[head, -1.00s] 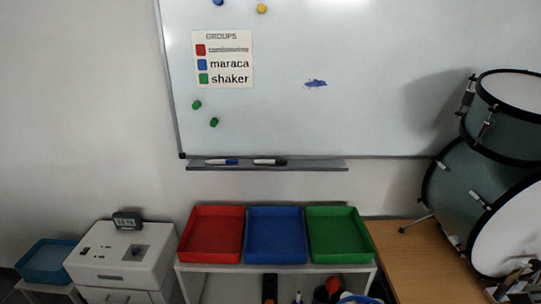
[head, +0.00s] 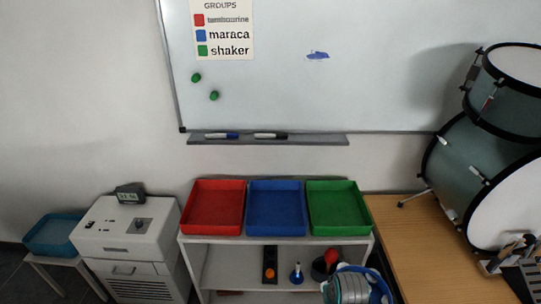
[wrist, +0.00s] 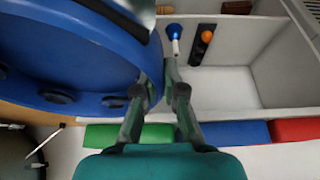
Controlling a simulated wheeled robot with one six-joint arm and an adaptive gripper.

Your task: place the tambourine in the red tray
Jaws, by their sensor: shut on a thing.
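The tambourine (wrist: 75,60) is a blue round frame with dark oval fittings, large at the left of the wrist view. My gripper (wrist: 160,92) is shut on its rim. In the head view, the tambourine's blue curve (head: 385,284) shows at the bottom right, partly hidden by my grey arm and cut by the picture edge. The red tray (head: 215,208) is empty, on the left of the shelf top; it also shows at the right of the wrist view (wrist: 295,130). My gripper is apart from it, to its right and nearer the camera.
An empty blue tray (head: 276,208) and an empty green tray (head: 338,208) stand beside the red one. Drums (head: 490,165) stand on the wooden table (head: 405,235) at right.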

